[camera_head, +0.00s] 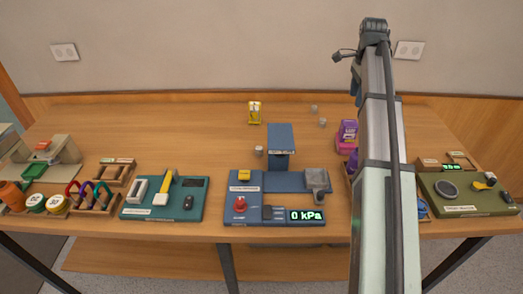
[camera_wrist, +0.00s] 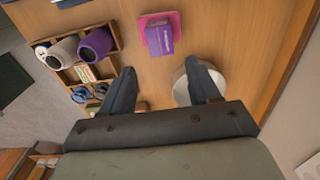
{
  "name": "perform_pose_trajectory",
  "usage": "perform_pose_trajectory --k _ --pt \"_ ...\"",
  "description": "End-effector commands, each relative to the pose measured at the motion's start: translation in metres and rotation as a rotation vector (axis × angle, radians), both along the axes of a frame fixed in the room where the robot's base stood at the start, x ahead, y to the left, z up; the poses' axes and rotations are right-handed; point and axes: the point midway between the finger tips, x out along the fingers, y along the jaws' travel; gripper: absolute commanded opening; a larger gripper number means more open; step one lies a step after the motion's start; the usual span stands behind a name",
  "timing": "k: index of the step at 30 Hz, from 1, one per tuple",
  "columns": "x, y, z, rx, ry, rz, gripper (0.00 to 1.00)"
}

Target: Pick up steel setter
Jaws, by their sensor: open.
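No object in view carries a readable steel setter label. In the head view, my arm hides part of the table's right side and I cannot make out the fingertips.
A purple box (camera_head: 347,133) stands left of my arm; the wrist view shows a purple box on a pink base (camera_wrist: 161,36). A wooden rack (camera_wrist: 114,44) holds cylinders. The blue pressure station (camera_head: 275,216) reads 0 kPa. A yellow item (camera_head: 255,113) stands behind. The back left table is clear.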

Motion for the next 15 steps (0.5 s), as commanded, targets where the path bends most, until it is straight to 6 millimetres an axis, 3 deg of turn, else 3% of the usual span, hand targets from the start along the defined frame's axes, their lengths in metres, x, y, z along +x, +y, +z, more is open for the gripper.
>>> perform_pose_trajectory --k 3,4,11,15 --pt "0.003 0.000 0.029 -0.001 -0.003 0.000 0.61" --pt "0.002 0.006 0.030 0.000 -0.002 0.003 0.61" --pt "0.003 0.068 0.026 0.000 -0.001 0.003 0.61" --pt "0.002 0.114 0.026 0.000 -0.002 0.003 0.61"
